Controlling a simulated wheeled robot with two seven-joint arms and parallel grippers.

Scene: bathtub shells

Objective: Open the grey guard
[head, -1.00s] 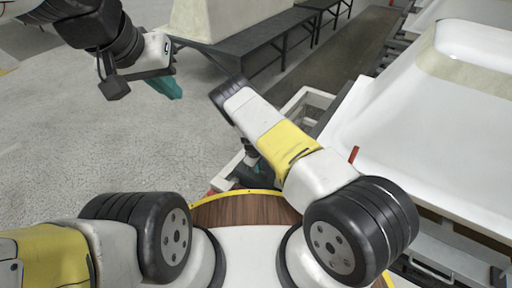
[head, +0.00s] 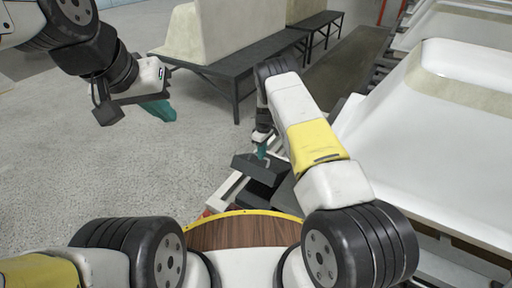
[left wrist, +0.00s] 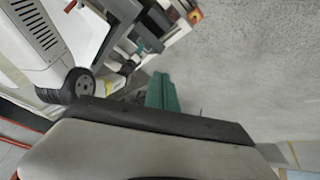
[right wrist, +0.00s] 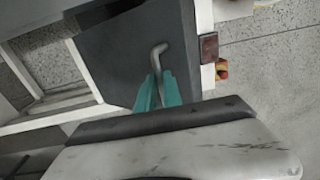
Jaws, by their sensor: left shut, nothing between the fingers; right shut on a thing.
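The grey guard (head: 262,168) is a dark grey panel on a pale frame, low in front of me. In the right wrist view the guard (right wrist: 125,50) fills the upper middle, with a bent metal handle (right wrist: 159,52) on it. My right gripper (head: 262,151) is at the guard. Its teal fingers (right wrist: 157,92) are shut on the handle's lower end. The guard looks tilted, but I cannot tell how far it is open. My left gripper (head: 158,110) hangs over bare floor at the upper left, shut and empty; its teal fingers show in the left wrist view (left wrist: 162,92).
A red-orange button (right wrist: 222,70) sits on the pale frame beside the guard. White bathtub shells (head: 440,110) stand close on the right. A dark bench (head: 225,65) bearing a pale shell stands behind. The floor at left (head: 100,165) is clear.

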